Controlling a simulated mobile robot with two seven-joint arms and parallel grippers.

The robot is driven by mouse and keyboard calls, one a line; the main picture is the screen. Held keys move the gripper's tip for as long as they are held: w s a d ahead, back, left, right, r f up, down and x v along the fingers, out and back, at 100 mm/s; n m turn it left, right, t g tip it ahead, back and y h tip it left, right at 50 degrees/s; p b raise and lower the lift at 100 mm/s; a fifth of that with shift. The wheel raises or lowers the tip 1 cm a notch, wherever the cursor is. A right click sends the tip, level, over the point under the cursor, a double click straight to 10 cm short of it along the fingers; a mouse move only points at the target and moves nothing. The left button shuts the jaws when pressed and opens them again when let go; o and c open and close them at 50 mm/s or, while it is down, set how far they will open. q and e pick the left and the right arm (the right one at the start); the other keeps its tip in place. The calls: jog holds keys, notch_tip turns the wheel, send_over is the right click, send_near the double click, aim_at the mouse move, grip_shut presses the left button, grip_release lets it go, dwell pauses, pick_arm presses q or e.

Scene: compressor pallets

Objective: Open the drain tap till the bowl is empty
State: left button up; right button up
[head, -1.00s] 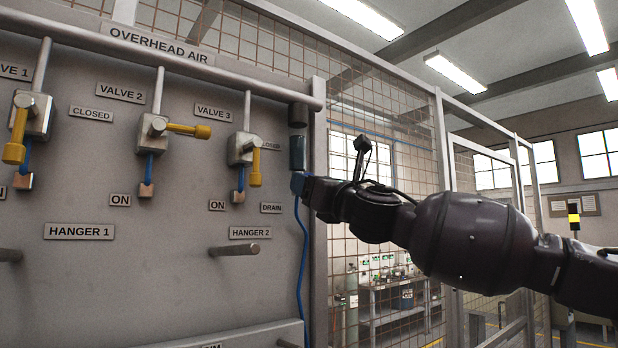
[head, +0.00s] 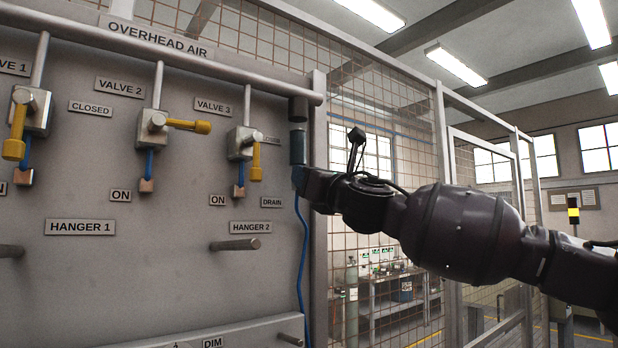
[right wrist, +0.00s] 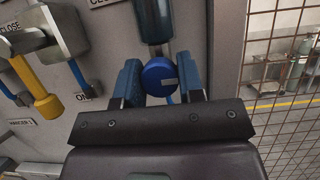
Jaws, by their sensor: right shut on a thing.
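The drain tap (right wrist: 160,72) is a round blue knob with a pale mark, under the dark blue bowl (right wrist: 152,22) in the right wrist view. In the head view the bowl (head: 297,147) hangs at the right edge of the panel, below a dark upper body. My right gripper (head: 298,178) is just under the bowl, and its two blue fingers (right wrist: 159,84) are shut on the tap from both sides. I cannot see any liquid level in the bowl. The DRAIN label (head: 272,202) is left of the gripper. My left gripper is out of view.
The panel carries valves with yellow handles, the closest being valve 3 (head: 243,145). A peg (head: 235,244) sticks out below the HANGER 2 label. A blue hose (head: 303,260) hangs below the gripper. Wire mesh fencing (head: 385,110) stands to the right.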

jog(key=shift+m, duration=0.5)
jog(key=m+t+h, duration=0.1)
jog(key=m+h, duration=0.1)
jog(key=m, duration=0.2)
jog(key=shift+a+m+h, duration=0.1)
jog(key=shift+m+h, duration=0.3)
jog(key=shift+m+t+h, duration=0.3)
jog(key=shift+m+h, duration=0.7)
jog(key=shift+m, duration=1)
jog(key=o, duration=0.9)
